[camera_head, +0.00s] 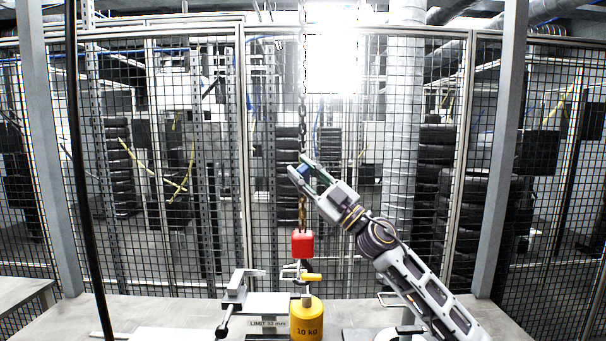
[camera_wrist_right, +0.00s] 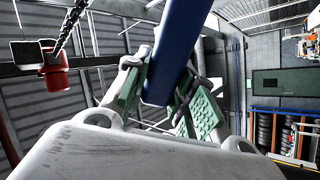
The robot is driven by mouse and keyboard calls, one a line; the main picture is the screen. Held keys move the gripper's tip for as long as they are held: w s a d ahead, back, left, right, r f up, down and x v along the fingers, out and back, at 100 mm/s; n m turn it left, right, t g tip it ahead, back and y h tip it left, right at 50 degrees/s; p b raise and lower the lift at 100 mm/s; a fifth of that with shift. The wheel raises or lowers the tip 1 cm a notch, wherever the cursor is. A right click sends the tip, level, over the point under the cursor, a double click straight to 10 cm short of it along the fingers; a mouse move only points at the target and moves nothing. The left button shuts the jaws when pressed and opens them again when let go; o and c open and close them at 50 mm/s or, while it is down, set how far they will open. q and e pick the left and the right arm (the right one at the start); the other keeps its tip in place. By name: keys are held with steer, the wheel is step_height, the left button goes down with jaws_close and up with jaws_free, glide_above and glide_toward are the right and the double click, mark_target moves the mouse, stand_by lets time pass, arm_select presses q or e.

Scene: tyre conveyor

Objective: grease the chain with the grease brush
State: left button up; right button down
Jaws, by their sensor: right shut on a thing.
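The chain (camera_head: 303,115) hangs straight down from the top of the head view. Its lower part looks brownish, and a red block (camera_head: 303,243) is on it. The chain (camera_wrist_right: 72,22) and the red block (camera_wrist_right: 55,75) also show at the upper left of the right wrist view. My right gripper (camera_head: 302,170) is shut on the blue handle of the grease brush (camera_wrist_right: 172,50), between its green finger pads. In the head view it overlaps the chain above the red block; I cannot tell whether the brush touches it. The bristles are not clearly visible. My left gripper is not in view.
A yellow 10 kg weight (camera_head: 308,320) stands below the chain on the light table (camera_head: 160,312). A grey gauge (camera_head: 236,296) with a "LIMIT" label stands left of it. A mesh fence (camera_head: 215,150) closes off the back, with tyre stacks (camera_head: 436,150) behind it.

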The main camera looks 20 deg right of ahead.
steer(key=shift+f, duration=0.15)
steer(key=shift+f+b, duration=1.3)
steer(key=shift+f, duration=0.5)
steer(key=shift+f+b, duration=1.25)
steer(key=shift+f, duration=0.6)
steer(key=shift+f+b, duration=1.25)
steer(key=shift+f, duration=0.65)
steer(key=shift+s, duration=0.15)
